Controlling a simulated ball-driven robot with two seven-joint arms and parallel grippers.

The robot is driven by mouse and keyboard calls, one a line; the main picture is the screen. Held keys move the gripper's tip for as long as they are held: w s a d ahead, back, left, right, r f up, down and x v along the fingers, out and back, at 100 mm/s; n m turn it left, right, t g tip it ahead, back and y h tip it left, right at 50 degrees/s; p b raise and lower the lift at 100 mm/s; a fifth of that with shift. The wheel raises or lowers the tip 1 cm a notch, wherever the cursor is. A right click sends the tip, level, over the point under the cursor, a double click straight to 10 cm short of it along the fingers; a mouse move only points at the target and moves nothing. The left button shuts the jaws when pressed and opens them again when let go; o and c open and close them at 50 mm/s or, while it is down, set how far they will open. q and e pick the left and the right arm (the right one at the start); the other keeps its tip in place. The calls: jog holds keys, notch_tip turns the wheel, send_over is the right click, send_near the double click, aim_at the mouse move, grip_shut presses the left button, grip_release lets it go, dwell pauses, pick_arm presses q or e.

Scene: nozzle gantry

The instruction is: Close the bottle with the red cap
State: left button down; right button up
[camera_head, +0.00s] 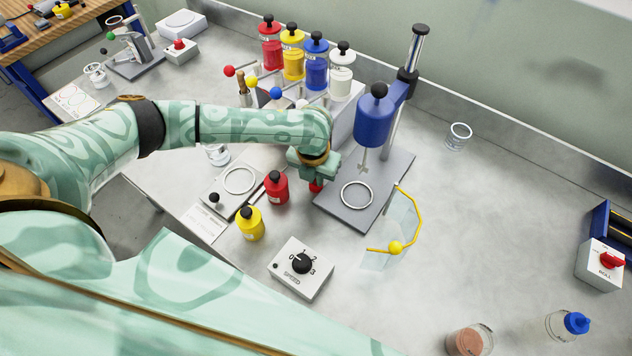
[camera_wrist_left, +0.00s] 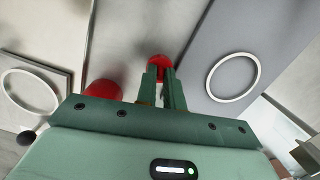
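My left gripper (camera_head: 315,166) hangs over the bench, between the red black-topped bottle and the stand's grey base. Its fingers are close together in the left wrist view (camera_wrist_left: 164,80), on either side of a small red cap (camera_wrist_left: 158,65). The cap also shows just under the gripper in the head view (camera_head: 316,187). The fingers look shut on it, though their contact is partly hidden. At the lower right, a clear bottle (camera_head: 545,328) has a blue cap, and a clear jar (camera_head: 468,341) holds reddish contents. I see no bottle mouth under the gripper. My right gripper is out of view.
A blue mixer (camera_head: 374,122) stands over its ringed base (camera_head: 337,198), with a yellow-handled clear guard (camera_head: 399,230) beside it. A yellow bottle (camera_head: 250,225) and speed box (camera_head: 301,268) stand nearer. Several coloured bottles line the back.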

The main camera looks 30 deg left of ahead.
pick_arm(q)
jog(key=shift+r, duration=0.1)
dwell(0.4)
notch_tip(320, 180, up, 28)
jog(key=p, duration=0.8)
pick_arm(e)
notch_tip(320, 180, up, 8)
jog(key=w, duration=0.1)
pick_arm(q)
jog(key=s+f+n+g+b, duration=0.1)
jog(key=s+f+n+b, duration=0.2)
jog(key=n, duration=1.4)
jog(key=s+d+f+n+g+b, duration=0.1)
jog(key=s+f+n+b, duration=0.3)
jog(key=n, duration=1.4)
jog(key=shift+s+f+g+b, duration=0.2)
jog(key=shift+s+g+b, duration=0.2)
jog(key=shift+s+b, duration=0.7)
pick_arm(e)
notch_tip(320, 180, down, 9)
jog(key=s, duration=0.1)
pick_arm(q)
jog(key=shift+s, duration=0.1)
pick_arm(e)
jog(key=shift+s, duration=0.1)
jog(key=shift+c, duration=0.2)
